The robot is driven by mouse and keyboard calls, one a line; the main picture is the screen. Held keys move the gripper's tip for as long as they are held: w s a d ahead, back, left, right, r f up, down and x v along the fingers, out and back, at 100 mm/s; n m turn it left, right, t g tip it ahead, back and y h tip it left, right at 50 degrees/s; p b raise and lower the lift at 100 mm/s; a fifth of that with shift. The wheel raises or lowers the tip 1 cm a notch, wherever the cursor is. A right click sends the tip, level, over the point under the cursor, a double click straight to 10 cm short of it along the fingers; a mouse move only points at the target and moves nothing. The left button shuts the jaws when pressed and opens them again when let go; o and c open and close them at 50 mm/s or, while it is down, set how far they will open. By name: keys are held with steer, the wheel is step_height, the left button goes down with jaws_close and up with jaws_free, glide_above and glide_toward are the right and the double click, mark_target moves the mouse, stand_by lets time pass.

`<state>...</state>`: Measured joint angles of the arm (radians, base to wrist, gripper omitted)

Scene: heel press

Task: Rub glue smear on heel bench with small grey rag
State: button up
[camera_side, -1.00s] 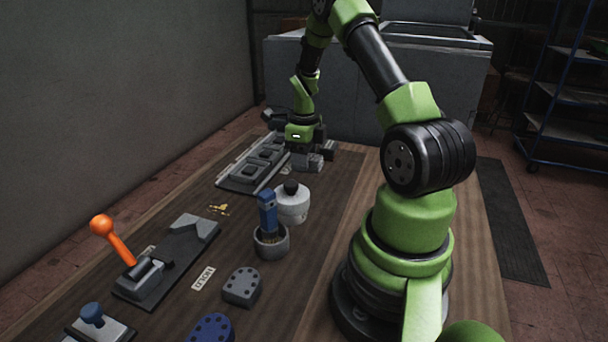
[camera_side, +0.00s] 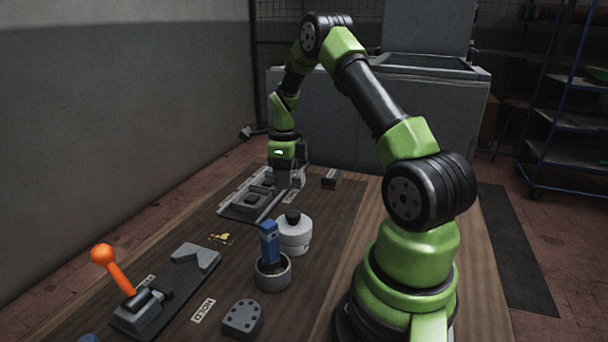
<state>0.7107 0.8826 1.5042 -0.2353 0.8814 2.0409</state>
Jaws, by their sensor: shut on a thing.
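The yellow glue smear (camera_side: 221,238) lies on the brown bench (camera_side: 335,225), between the grey tray and the orange-handled lever. My gripper (camera_side: 290,180) is at the far part of the bench, beyond the smear and to its right. It points down beside the grey tray and is shut on a small grey thing, which looks like the grey rag. The fingers and the rag are small and dark here, so the exact grip is hard to make out. The gripper is well apart from the smear.
The grey tray (camera_side: 236,208) lies at the far left. A white pot with a black knob (camera_side: 295,236) and a grey cup with a blue-handled brush (camera_side: 272,274) stand mid-bench. An orange-handled lever (camera_side: 116,270), a grey holed block (camera_side: 242,318) and a dark box (camera_side: 331,180) are around.

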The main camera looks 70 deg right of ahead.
steer(key=w+a+f+n, duration=0.1)
steer(key=w+a+n, duration=0.35)
steer(key=w, duration=0.55)
steer(key=n, duration=0.3)
glide_above(206, 232)
steer(key=shift+s+f, duration=0.2)
steer(key=shift+f, duration=4.1)
steer(key=shift+s, duration=0.2)
steer(key=shift+c, duration=0.6)
steer(key=shift+s, duration=3.35)
steer(key=shift+w+f, duration=0.1)
steer(key=shift+w, duration=3.55)
step_height(206, 232, up, 8)
